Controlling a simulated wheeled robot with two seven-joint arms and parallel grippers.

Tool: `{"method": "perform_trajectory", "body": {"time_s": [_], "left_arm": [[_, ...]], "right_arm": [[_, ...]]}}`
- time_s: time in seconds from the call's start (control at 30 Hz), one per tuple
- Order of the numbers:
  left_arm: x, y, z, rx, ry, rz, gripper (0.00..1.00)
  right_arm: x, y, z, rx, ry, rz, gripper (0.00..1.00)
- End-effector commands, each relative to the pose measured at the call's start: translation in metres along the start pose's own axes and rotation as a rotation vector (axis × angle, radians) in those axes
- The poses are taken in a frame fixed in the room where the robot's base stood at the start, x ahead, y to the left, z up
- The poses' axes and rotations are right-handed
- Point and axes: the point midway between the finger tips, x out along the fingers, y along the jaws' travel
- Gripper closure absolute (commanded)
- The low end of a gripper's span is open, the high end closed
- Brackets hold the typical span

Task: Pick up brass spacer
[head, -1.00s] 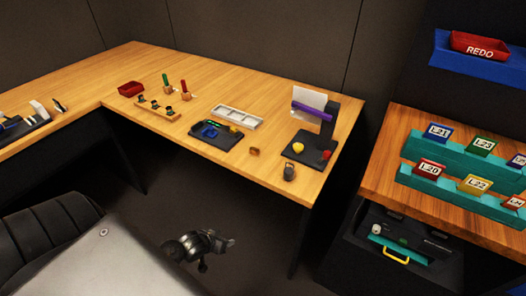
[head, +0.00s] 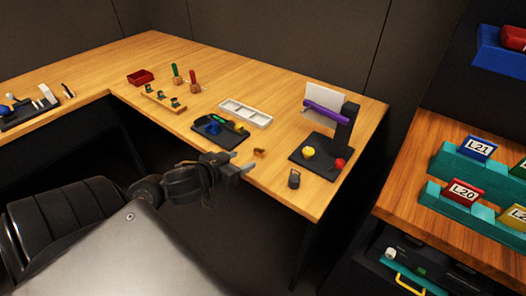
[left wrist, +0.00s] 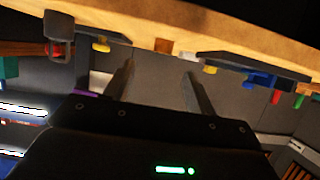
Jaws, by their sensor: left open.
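The brass spacer (head: 259,153) is a small brown-gold piece on the wooden desk, near its front edge, right of the black tray. In the left wrist view, which is upside down, a small orange-brown block that looks like the spacer (left wrist: 163,45) shows ahead, between the finger directions. My left gripper (head: 246,170) is at the desk's front edge, just short of the spacer and apart from it. Its two fingers (left wrist: 158,70) are spread with nothing between them. My right gripper is not in view.
A black tray with blue and green parts (head: 218,142) lies left of the spacer. A white sectioned tray (head: 245,113) is behind. A black stand with yellow and red knobs (head: 318,160) and a dark weight-like object (head: 294,179) are to the right. The desk around the spacer is clear.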

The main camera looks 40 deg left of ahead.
Motion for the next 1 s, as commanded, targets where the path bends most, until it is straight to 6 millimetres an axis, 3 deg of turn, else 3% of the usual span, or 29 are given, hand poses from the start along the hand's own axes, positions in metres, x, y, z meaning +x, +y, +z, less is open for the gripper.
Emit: {"method": "perform_trajectory", "body": {"time_s": [0.3, 0.67, 0.8, 1.0], "left_arm": [[0.044, -0.003, 0.002, -0.004, 0.001, -0.005, 0.45], [0.063, -0.003, 0.0, -0.003, 0.0, -0.003, 0.45], [0.086, -0.005, -0.004, -0.005, 0.001, -0.003, 0.45], [0.104, -0.005, -0.003, -0.003, -0.001, -0.004, 0.45]], "right_arm": [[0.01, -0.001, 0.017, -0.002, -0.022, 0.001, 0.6], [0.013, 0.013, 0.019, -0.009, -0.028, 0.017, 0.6], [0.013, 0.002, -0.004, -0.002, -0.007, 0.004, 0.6], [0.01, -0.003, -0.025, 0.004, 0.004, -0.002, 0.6]]}}
